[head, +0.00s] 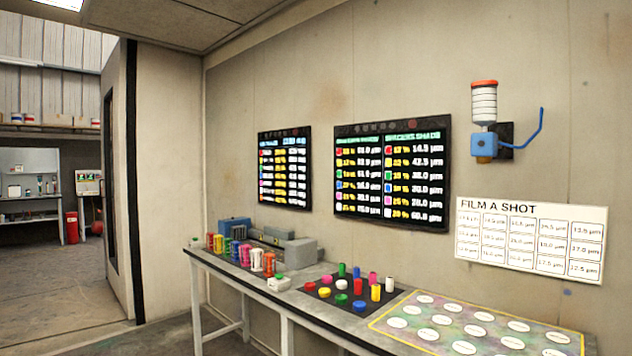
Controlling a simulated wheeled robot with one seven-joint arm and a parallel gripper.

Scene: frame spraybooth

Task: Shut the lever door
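A tall pale panel (119,200) with a narrow dark strip stands at the left, seen at a steep angle beside the opening. It looks like the door leaf standing open, but I cannot tell for sure. A black vertical strip (133,180) runs between it and the beige wall. I cannot make out a lever handle on it. The opening to its left is clear and shows another room. My gripper is not in view.
A long grey bench (330,310) runs along the right wall, holding coloured cylinders, grey equipment and a spotted board (470,328). Two dark screens (391,172) and a blue dispenser (486,145) are on the wall. Bare floor (50,290) lies at the left; a red bin (72,228) stands beyond.

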